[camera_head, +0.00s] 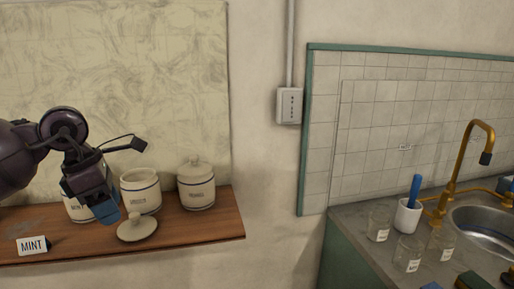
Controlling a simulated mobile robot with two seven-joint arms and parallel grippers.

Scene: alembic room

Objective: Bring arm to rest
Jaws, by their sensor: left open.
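My left arm comes in from the left over the wooden shelf. My left gripper (105,211) points down with a blue fingertip showing; it is open and I see nothing held in it. It is in front of a white jar marked MINT (77,208), partly hiding it. A white jar without a lid (141,194) stands just right of the gripper. A round cream lid (137,229) lies on the shelf in front of that jar, close to the fingertip; whether they touch I cannot tell. My right gripper is out of view.
A lidded jar (196,186) stands further right on the wooden shelf (215,229). A MINT card (33,245) stands at the shelf's front left. Right of a gap, a counter holds glass jars (379,227), a white cup (407,216), a sink (490,225) and a brass tap (454,165).

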